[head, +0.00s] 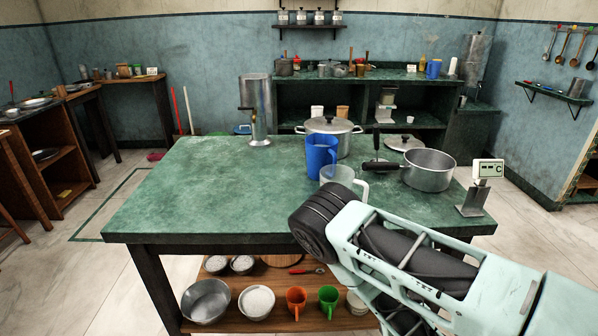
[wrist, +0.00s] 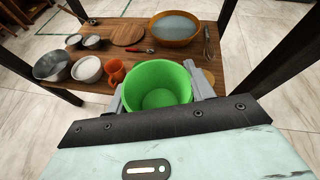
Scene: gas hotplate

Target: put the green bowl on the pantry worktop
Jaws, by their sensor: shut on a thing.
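The green bowl (wrist: 160,86) is deep and bright green, upright between the two grey fingers of my gripper (wrist: 162,92) in the wrist view. My gripper is shut on it. My gripper is largely hidden in the head view by the table and my arm. No surface is marked as the pantry worktop; worktops stand at the back (head: 385,75) and back left (head: 130,79).
The orange cup (wrist: 114,72) is close left of the bowl. A tan bowl (wrist: 175,28) and a whisk (wrist: 208,42) lie beyond it. The green tabletop (head: 200,205) overhangs the shelf; table legs stand at the sides.

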